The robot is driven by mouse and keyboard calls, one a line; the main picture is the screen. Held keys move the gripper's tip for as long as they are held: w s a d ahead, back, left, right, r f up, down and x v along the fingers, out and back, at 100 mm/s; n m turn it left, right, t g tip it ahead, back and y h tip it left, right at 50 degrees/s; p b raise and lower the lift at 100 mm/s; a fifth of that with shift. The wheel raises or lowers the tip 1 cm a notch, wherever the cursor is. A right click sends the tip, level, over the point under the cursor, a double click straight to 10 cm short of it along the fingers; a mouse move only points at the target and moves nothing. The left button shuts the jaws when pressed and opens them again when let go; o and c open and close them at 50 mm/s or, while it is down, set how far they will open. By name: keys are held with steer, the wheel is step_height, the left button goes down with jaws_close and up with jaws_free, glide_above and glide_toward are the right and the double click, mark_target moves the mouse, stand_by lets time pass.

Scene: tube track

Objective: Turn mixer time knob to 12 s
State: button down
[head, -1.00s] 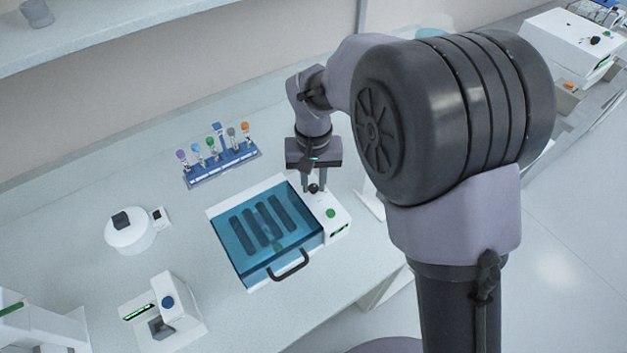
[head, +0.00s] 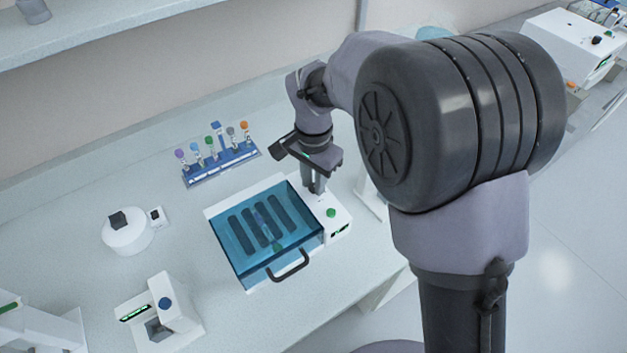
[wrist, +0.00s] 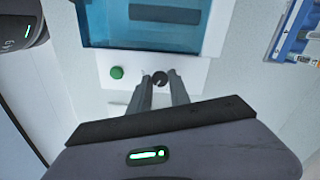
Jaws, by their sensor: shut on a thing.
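The mixer (head: 213,213) is a white box with a closed blue see-through lid and a dark front handle. Its dark round time knob (wrist: 160,78) shows in the wrist view on the white panel, beside a green button (wrist: 117,72). The green button also shows in the head view (head: 331,213). My gripper (wrist: 159,83) points down at the panel, its two fingers shut on the knob from either side. In the head view my gripper (head: 315,190) hides the knob. I cannot read the time setting.
A blue rack (head: 222,165) with several colour-capped tubes stands behind the mixer. A round white device (head: 128,236) and a small white device with a blue knob (head: 172,305) stand to the left. Bare bench lies between them and the mixer.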

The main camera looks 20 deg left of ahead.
steer(key=shift+m, duration=0.3)
steer(key=c, duration=1.2)
jaws_free()
steer(key=shift+c, duration=0.2)
step_height(320, 180, up, 17)
steer(key=p, duration=0.5)
steer(key=shift+r+p, duration=0.2)
steer(key=shift+p, duration=0.2)
steer(key=shift+d, duration=0.1)
